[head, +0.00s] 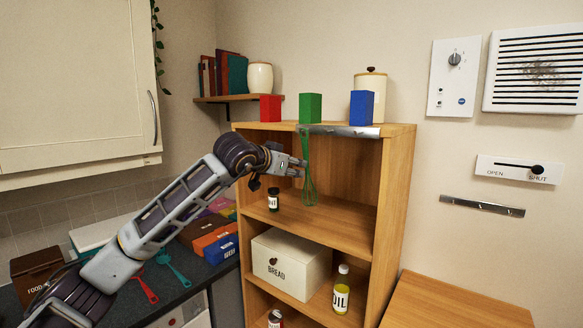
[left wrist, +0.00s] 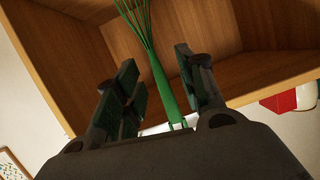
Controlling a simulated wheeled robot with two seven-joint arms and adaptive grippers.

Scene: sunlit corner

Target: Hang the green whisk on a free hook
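The green whisk (head: 309,186) is upright in front of the shelf unit, wires down. Its handle top reaches the metal rail (head: 345,131) on the unit's upper front edge; single hooks are too small to make out. My left gripper (head: 299,167) is at the whisk's handle. In the left wrist view the two fingers (left wrist: 157,82) stand apart on either side of the green handle (left wrist: 167,90), with gaps visible, so it is open around it. The handle's end is partly hidden by the gripper body. My right gripper is not in view.
Red (head: 270,108), green (head: 310,107) and blue (head: 361,107) boxes stand on the wooden shelf unit (head: 397,175). A second metal strip (head: 481,206) is on the right wall. A bread box (head: 290,263) and oil bottle (head: 341,290) stand lower. A red utensil (head: 146,288) lies on the counter.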

